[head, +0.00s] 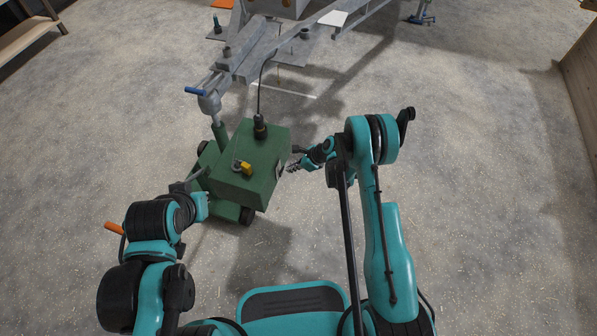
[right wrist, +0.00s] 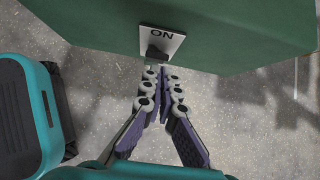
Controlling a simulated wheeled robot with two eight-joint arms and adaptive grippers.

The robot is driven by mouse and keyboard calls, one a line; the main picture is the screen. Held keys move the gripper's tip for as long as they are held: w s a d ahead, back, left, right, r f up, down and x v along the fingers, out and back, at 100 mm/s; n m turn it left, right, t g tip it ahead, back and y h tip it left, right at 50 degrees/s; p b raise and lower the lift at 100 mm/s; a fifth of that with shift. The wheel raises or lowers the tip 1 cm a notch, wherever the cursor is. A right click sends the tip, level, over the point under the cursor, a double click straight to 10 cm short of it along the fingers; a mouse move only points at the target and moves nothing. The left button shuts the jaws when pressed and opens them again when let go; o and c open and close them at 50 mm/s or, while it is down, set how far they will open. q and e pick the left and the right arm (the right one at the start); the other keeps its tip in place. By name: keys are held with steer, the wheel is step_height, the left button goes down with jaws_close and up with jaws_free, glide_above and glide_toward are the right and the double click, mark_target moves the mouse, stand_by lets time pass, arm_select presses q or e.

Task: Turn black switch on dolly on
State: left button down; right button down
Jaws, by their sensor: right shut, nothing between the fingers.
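The dolly is a green box (head: 255,165) on a low wheeled base. In the right wrist view, a white plate marked "ON" (right wrist: 172,38), lettering upside down, is on the green side face (right wrist: 235,35). A small black switch (right wrist: 157,52) sits at the plate's lower edge. My right gripper (head: 291,167) is beside the box's right face in the head view. In the right wrist view its closed fingertips (right wrist: 160,72) are empty and just below the switch; I cannot tell whether they touch it. My left gripper (head: 192,184) is at the box's left side, its fingers unclear.
A yellow knob (head: 244,168) and a black plug with a cable (head: 260,127) are on the box's top. An orange grip (head: 114,228) shows at left. The floor at right is clear.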

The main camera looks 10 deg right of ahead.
steer(key=shift+a+r, duration=0.15)
steer(key=h, duration=0.1)
steer(key=a+g+h+p, duration=0.1)
steer(key=h, duration=0.1)
steer(key=shift+w+a+r, duration=0.1)
steer(key=shift+w+r, duration=0.25)
steer(key=shift+r, duration=0.05)
steer(key=shift+r+p, duration=0.45)
steer(key=shift+r, duration=0.35)
